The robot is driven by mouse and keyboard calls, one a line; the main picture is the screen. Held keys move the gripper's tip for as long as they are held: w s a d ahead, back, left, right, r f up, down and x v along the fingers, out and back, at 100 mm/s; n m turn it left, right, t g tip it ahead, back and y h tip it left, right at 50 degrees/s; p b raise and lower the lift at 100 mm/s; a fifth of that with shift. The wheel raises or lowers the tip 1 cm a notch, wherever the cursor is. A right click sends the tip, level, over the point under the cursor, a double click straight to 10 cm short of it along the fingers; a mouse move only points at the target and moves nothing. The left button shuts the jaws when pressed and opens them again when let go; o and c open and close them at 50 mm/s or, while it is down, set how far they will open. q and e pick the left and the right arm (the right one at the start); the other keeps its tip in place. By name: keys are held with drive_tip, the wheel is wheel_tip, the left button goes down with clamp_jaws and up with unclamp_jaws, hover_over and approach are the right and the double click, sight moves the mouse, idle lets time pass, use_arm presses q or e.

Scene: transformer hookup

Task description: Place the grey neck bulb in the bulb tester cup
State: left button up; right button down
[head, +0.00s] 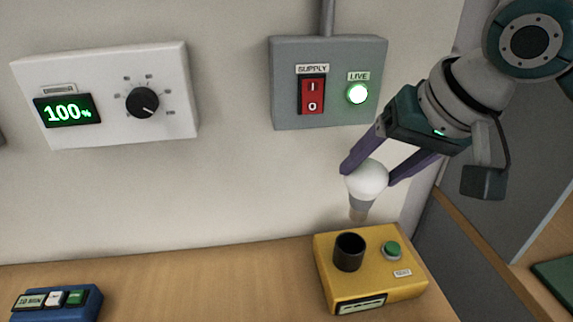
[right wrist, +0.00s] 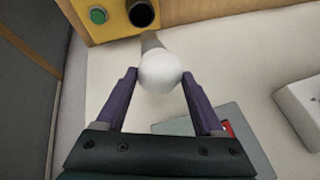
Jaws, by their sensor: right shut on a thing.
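My right gripper (head: 366,174) is shut on the grey neck bulb (head: 368,181), with one purple finger on each side of its white globe. The bulb hangs with its grey neck pointing down, above the yellow bulb tester (head: 370,284). The black tester cup (head: 349,252) stands open on the tester's top, below and slightly left of the bulb's neck, with a gap between them. In the right wrist view, the bulb (right wrist: 160,72) is between the fingers and the cup (right wrist: 141,13) shows just beyond its neck. My left gripper is not in view.
A green button (head: 392,250) is beside the cup on the tester. A grey supply box (head: 330,82) with a red switch and lit green lamp is on the wall behind. A white dimmer box (head: 105,95) reads 100%. A blue timer (head: 57,303) sits left; the bench between is clear.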

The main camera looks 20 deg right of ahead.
wheel_tip(320, 180, down, 10)
drive_tip(key=shift+f+b, duration=0.15)
drive_tip(key=shift+b, duration=0.75)
drive_tip(key=shift+f, duration=0.1)
unclamp_jaws()
